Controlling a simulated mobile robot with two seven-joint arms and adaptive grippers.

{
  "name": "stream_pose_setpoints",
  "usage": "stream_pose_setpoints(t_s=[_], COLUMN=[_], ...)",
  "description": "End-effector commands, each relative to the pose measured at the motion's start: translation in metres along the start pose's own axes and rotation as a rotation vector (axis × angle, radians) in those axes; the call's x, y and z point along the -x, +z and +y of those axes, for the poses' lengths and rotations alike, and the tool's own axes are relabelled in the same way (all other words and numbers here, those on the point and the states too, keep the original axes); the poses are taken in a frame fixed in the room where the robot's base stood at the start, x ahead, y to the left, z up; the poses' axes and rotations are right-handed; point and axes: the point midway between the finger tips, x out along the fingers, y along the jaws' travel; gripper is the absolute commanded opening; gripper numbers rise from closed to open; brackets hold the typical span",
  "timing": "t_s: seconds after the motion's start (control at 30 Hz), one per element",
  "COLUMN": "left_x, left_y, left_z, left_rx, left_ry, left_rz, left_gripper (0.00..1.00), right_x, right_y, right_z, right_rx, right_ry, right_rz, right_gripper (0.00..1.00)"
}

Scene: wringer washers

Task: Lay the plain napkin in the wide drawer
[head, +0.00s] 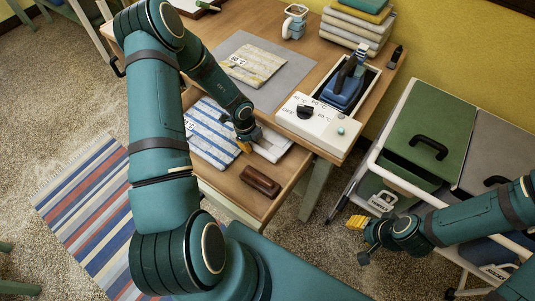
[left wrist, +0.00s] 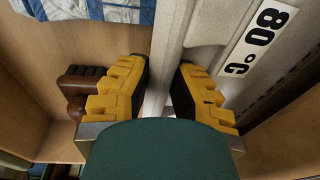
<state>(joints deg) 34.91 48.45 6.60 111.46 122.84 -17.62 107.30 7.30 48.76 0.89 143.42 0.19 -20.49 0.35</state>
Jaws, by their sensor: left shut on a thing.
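The plain napkin (head: 272,145), pale grey-white, is at the right side of the open wide drawer (head: 234,189), partly hidden by my left gripper and the table edge. My left gripper (head: 246,143) is shut on it. In the left wrist view the gripper's (left wrist: 158,92) yellow fingers stand on both sides of a ridge of the plain cloth (left wrist: 200,45), which bears an 80°C label. I cannot tell whether the napkin rests fully on the drawer floor (left wrist: 45,100). My right gripper (head: 362,238) is open and empty, left of the cart.
A blue-striped napkin (head: 213,133) and a brown brush-like block (head: 260,181) lie in the drawer. A cart (head: 424,130) stands right.

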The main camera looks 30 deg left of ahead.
Motion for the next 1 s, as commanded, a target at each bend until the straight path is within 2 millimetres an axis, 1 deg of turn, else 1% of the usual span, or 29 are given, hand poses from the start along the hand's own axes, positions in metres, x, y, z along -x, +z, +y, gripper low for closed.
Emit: stream_pose_setpoints(t_s=[0.03,0.1,0.2,0.53,0.6,0.73,0.8,1.0], left_x=[-0.003,-0.005,-0.006,-0.009,-0.023,-0.041,-0.044,-0.042], left_y=[-0.012,-0.026,-0.040,-0.064,-0.060,-0.058,-0.057,-0.057], left_z=[-0.004,-0.009,-0.013,-0.021,-0.018,-0.017,-0.017,-0.017], left_rx=[-0.008,-0.008,-0.004,-0.003,0.000,-0.001,0.000,0.000], left_ry=[-0.001,-0.001,0.000,0.000,0.002,0.001,0.000,-0.001], left_rz=[0.000,0.000,-0.001,0.000,0.000,0.000,0.000,0.000], left_gripper=[0.00,0.00,0.00,0.00,0.00,0.00,0.00,0.00], right_x=[-0.004,-0.007,-0.009,-0.014,-0.018,-0.024,-0.025,-0.024], right_y=[0.001,0.003,0.004,0.006,0.008,0.009,0.009,0.009], right_z=[0.002,0.003,0.004,0.005,0.007,0.009,0.009,0.009], right_rx=[0.001,0.002,0.003,0.004,0.005,0.006,0.006,0.006], right_ry=[0.000,-0.001,-0.001,-0.001,-0.002,-0.002,-0.002,-0.002], right_rz=[-0.002,-0.005,-0.008,-0.013,-0.016,-0.019,-0.019,-0.019], right_gripper=[0.47,0.47,0.47,0.47,0.47,0.47,0.47,0.47])
